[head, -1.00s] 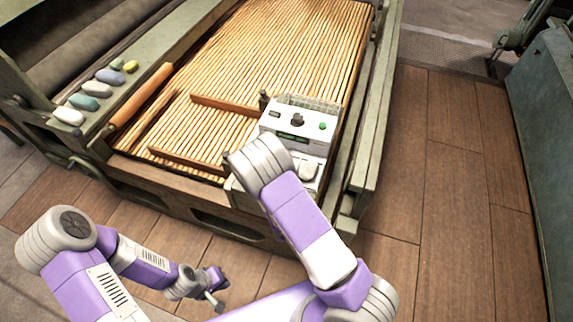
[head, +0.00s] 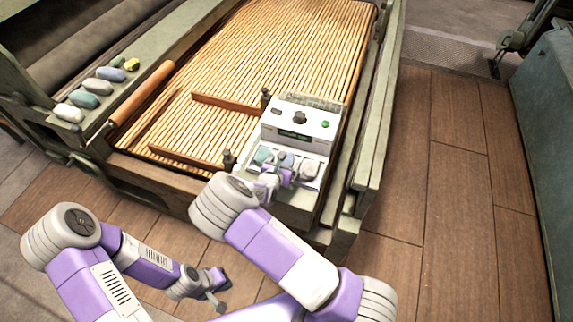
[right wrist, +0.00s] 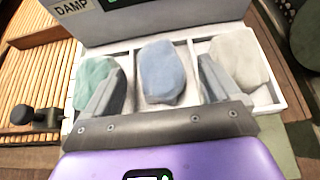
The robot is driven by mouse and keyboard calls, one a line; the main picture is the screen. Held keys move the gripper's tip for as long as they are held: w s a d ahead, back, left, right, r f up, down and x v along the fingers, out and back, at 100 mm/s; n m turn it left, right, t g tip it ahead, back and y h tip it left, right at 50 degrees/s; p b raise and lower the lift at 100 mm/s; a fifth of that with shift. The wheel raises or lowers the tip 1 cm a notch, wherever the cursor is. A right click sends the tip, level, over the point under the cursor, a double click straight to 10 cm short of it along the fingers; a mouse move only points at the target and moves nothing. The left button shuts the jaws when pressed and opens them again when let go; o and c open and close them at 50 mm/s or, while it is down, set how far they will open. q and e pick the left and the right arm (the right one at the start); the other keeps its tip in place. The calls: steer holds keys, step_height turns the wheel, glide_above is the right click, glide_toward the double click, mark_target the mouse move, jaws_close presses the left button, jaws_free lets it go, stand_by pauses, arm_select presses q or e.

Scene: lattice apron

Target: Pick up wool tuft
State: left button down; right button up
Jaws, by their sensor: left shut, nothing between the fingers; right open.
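Three wool tufts lie in separate compartments of a white tray (right wrist: 292,98) on the instrument box: a teal one (right wrist: 93,80) at left, a blue one (right wrist: 163,72) in the middle and an off-white one (right wrist: 240,62) at right. In the head view the teal tuft (head: 262,156) and off-white tuft (head: 309,171) show beside my right gripper (head: 284,173). In the right wrist view my right gripper (right wrist: 162,72) is open, its fingers on either side of the blue tuft, with nothing visibly gripped. My left gripper (head: 216,290) is shut and empty, low over the floor.
Several more tufts, such as a white one (head: 69,113) and a yellow one (head: 132,64), lie on the left ledge beside an orange-brown roller (head: 143,92). The slatted wooden apron (head: 270,50) fills the middle. The white instrument box (head: 297,122) rises behind the tray.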

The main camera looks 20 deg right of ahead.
steer(key=shift+x, duration=0.85)
steer(key=c, duration=1.1)
steer(key=shift+c, duration=0.2)
